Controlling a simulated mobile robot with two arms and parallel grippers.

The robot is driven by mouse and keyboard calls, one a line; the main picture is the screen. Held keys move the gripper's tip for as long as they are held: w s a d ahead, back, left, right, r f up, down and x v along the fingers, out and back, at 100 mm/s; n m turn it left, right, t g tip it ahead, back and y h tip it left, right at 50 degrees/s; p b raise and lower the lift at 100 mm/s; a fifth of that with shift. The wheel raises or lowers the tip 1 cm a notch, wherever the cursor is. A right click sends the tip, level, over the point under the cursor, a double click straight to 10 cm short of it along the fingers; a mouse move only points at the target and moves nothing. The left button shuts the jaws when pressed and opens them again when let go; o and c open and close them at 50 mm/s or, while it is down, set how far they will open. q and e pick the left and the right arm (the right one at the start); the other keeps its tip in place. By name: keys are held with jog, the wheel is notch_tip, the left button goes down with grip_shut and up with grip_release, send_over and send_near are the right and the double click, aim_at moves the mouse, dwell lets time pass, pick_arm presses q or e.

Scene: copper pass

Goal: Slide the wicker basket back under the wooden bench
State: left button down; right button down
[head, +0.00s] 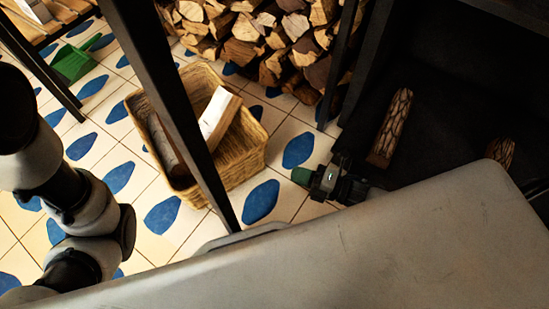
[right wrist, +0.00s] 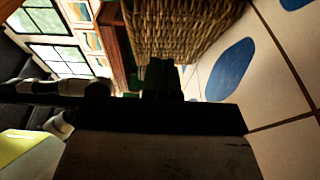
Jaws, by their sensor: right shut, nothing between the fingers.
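The wicker basket (head: 243,158) stands upright on the tiled floor, with split pieces of firewood (head: 219,115) in it. A dark slanting post hides part of it. In the right wrist view its woven side (right wrist: 185,28) fills the top, beyond the fingers. My right gripper (head: 302,176) is shut and empty, its green tips pointing left, just right of the basket's lower right corner and apart from it. It shows dark in the right wrist view (right wrist: 163,80). My left arm shows at the left, but its gripper cannot be made out.
A dark post (head: 170,90) crosses in front of the basket. A large grey scuffed surface (head: 400,250) covers the lower right. Stacked firewood (head: 270,35) lies behind the basket. A green dustpan-like object (head: 73,63) is at upper left. Patterned floor left of the basket is clear.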

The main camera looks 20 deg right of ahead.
aim_at(266, 153)
jog(key=w+a+b, duration=0.1)
jog(key=w, duration=0.1)
jog(key=w+a+b, duration=0.3)
jog(key=w, duration=0.1)
jog(key=shift+a+f+b, duration=0.15)
jog(key=shift+f+b, duration=0.05)
jog(key=shift+b, duration=0.1)
jog(key=shift+w, duration=0.35)
jog(key=shift+w+r+b, duration=0.2)
jog(key=shift+w+b, duration=0.1)
jog(key=shift+b, duration=0.05)
jog(key=shift+w, duration=0.1)
jog(key=w, duration=0.5)
jog(key=shift+w+a, duration=0.1)
jog(key=shift+a, duration=0.25)
